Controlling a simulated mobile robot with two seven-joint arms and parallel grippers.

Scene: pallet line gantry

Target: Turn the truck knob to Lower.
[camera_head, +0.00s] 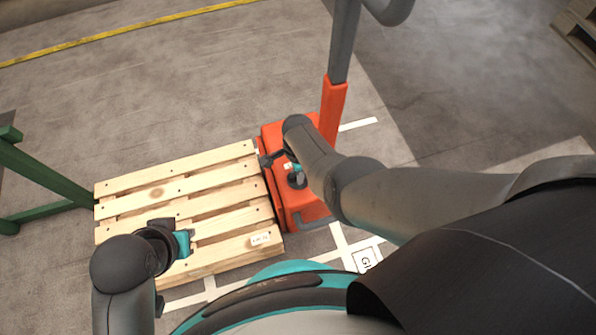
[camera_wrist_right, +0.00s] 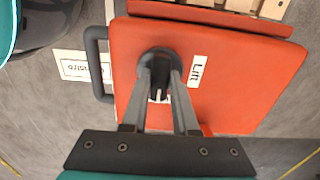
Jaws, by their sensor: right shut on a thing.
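The orange pallet truck (camera_head: 300,213) stands at the right end of the pallet. Its black knob (camera_wrist_right: 155,60) is on the orange top cover (camera_wrist_right: 225,95) in the right wrist view. My right gripper (camera_wrist_right: 160,80) is shut on the knob, one finger on each side of its grip. A white "Lift" label (camera_wrist_right: 196,71) lies right of the knob. Another white label below the knob is mostly hidden behind the grip and fingers. In the head view my right gripper (camera_head: 297,177) is over the truck's top. My left gripper (camera_head: 184,243) is above the pallet's near left part, away from the truck; its jaw opening is unclear.
The truck's orange and grey mast (camera_head: 333,105) rises behind my right arm. A green frame (camera_head: 45,175) stands left. A grey handle (camera_wrist_right: 97,65) sticks out beside the truck cover.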

